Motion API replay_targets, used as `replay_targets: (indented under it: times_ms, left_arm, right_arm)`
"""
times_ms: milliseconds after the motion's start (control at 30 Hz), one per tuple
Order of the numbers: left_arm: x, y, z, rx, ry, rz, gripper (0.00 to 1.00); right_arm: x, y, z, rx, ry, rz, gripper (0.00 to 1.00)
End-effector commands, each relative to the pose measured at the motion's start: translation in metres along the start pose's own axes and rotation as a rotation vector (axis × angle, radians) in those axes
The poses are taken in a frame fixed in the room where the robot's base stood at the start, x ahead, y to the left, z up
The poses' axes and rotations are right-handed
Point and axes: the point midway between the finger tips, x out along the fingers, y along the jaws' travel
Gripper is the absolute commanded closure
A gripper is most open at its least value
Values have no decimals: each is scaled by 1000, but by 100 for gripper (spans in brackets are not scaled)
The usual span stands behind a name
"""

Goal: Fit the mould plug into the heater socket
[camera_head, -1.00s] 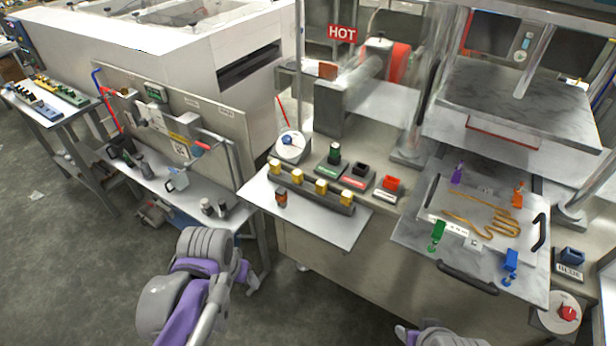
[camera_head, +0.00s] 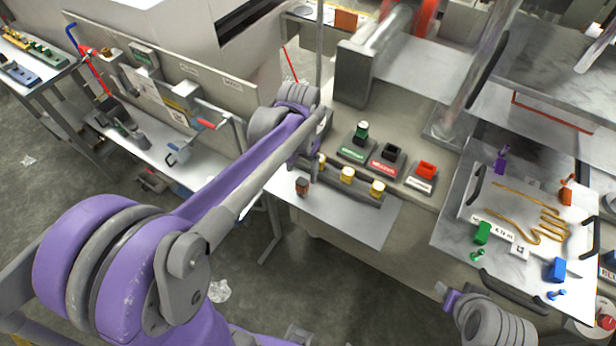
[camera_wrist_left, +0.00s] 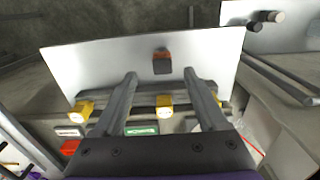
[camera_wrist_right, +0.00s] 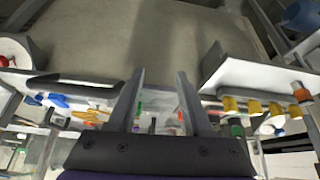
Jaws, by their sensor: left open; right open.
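A small dark plug with an orange-brown top (camera_head: 302,187), which I take as the mould plug, stands on the white shelf (camera_head: 360,222). It also shows in the left wrist view (camera_wrist_left: 162,62), just beyond and between the fingertips. My left gripper (camera_wrist_left: 160,75) is open and empty above the shelf; in the head view my arm largely hides it. Behind the shelf are a green-labelled block with a green-topped piece (camera_head: 361,133), a red-labelled block with a black socket (camera_head: 391,154), and a white-labelled block with a red piece (camera_head: 425,170). I cannot tell which is the heater socket. My right gripper (camera_wrist_right: 160,72) is open and empty.
A rack with several yellow pieces (camera_head: 347,175) lies between shelf and blocks. A mould plate (camera_head: 472,212) with coloured clamps and a golden track lies to the right. A bench with tools (camera_head: 165,178) stands left. The shelf's front is mostly clear.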

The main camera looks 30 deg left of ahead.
Motion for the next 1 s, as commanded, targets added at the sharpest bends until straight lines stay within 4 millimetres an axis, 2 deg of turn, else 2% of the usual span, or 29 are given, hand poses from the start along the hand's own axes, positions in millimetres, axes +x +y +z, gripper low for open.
replay_targets:
  times_ms: [200,467,700,833,1000]
  left_arm:
    - [36,0,0,0,-1,0,25]
    - [58,-1,-1,-1,0,0,25]
    - [93,-6,-6,-1,0,0,25]
    - [103,-5,-6,-1,0,0,25]
    - [104,-5,-6,-1,0,0,25]
  right_arm:
    - [4,0,5,0,-4,0,50]
    - [4,0,6,0,-5,0,50]
    - [4,0,6,0,-5,0,50]
    - [5,0,6,0,-6,0,50]
    - [5,0,6,0,-6,0,50]
